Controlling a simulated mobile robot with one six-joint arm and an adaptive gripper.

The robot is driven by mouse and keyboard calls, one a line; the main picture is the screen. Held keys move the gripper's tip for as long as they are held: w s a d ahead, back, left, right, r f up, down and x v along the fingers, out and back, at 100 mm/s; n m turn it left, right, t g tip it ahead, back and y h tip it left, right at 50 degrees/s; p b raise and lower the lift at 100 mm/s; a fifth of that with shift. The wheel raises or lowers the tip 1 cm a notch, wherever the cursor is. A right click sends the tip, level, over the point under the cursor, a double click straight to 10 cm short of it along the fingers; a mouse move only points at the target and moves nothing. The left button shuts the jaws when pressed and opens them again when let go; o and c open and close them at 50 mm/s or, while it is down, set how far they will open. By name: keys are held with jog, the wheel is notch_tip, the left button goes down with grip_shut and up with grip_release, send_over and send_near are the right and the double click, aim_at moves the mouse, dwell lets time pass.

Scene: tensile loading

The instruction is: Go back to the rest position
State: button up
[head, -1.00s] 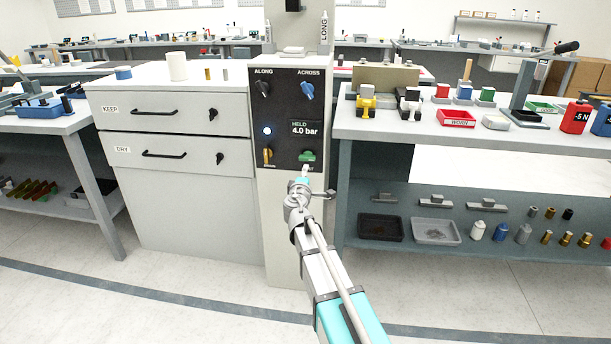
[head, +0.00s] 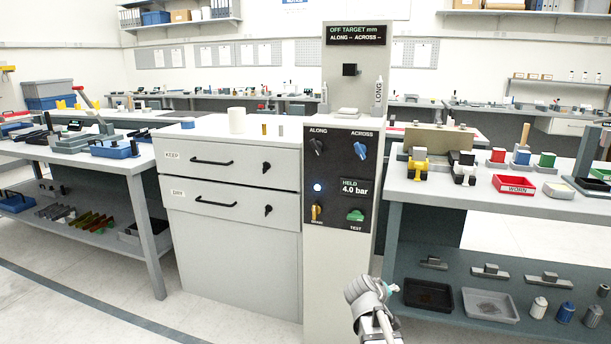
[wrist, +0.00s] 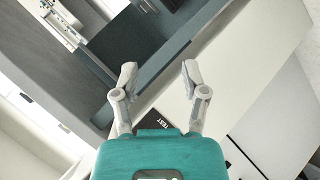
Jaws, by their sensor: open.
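My gripper (wrist: 158,78) shows in the wrist view with its two fingers apart and nothing between them. In the head view my arm's end shows low in the middle, in front of the machine column's lower right side, apart from the panel; its fingers are hard to make out there. The black control panel (head: 338,196) carries ALONG and ACROSS knobs, a lit white-blue light, a yellow handle (head: 316,212) and a green TEST switch (head: 356,215). Its display (head: 355,190) reads HELD 4.0 bar. The upper display (head: 354,41) reads OFF TARGET mm with dashes.
A drawer cabinet (head: 230,250) marked KEEP and DRY stands left of the column. A bench (head: 470,200) on the right holds a red WORN tray (head: 514,187), small blocks and clamps. Trays and weights sit on its lower shelf. Open floor (head: 240,325) lies in front.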

jog(key=s+a+f+m+g+y, duration=0.2)
jog(key=s+a+f+g+y, duration=0.15)
jog(key=s, duration=0.55)
jog(key=s+a+f+m+g+y, duration=0.1)
jog(key=s+a+f+g+y, duration=0.25)
jog(key=s, duration=0.65)
notch_tip(320, 180, up, 31)
jog(key=p, duration=3.1)
jog(key=shift+g+y+p, duration=0.3)
jog(key=shift+g, duration=0.1)
